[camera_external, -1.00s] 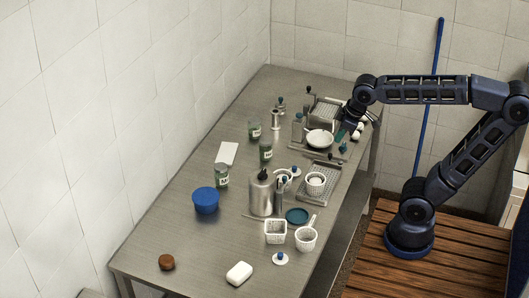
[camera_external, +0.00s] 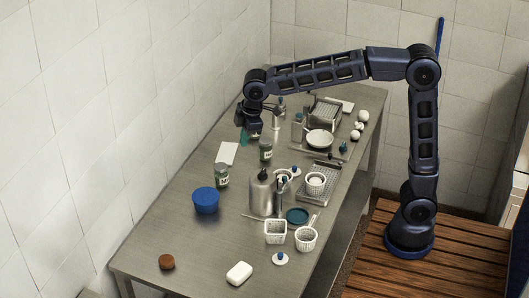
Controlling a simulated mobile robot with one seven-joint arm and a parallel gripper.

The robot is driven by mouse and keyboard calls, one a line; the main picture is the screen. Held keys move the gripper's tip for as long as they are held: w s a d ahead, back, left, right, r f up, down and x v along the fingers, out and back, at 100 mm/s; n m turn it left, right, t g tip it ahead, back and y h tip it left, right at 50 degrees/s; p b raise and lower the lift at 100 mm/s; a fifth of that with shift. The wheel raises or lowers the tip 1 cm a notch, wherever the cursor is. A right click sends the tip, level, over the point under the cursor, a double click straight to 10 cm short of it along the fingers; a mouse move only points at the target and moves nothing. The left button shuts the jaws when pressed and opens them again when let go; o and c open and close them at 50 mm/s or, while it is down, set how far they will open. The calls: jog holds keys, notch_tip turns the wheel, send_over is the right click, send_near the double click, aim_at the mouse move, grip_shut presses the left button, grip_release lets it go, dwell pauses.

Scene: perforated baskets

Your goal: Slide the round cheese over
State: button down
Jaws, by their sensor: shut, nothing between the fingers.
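A small brown round piece (camera_external: 166,262) lies flat at the near left end of the steel table; it may be the round cheese, but I cannot tell for sure. A white rounded block (camera_external: 239,273) lies to its right near the front edge. Several small white round pieces (camera_external: 358,126) lie at the far right edge. My gripper (camera_external: 245,138) is shut and empty, pointing down over the far left part of the table by a green-labelled jar. It is far from the brown piece. Whether its tips touch anything is too small to tell.
A white card (camera_external: 228,153) lies near the left side. The front left is mostly clear.

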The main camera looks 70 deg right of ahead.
jog(key=w+a+f+n, duration=0.2)
jog(key=w+a+f, duration=0.3)
jog(key=w+a, duration=0.35)
jog(key=n+g, duration=0.2)
jog(key=n, duration=0.5)
send_over(154, 284)
notch_tip(154, 284, down, 25)
notch_tip(154, 284, down, 10)
jog(key=shift+r, duration=0.1)
jog(key=shift+d+r, duration=0.25)
jog(key=shift+d, duration=1.7)
jog(key=d, duration=2)
jog(key=shift+d, duration=0.25)
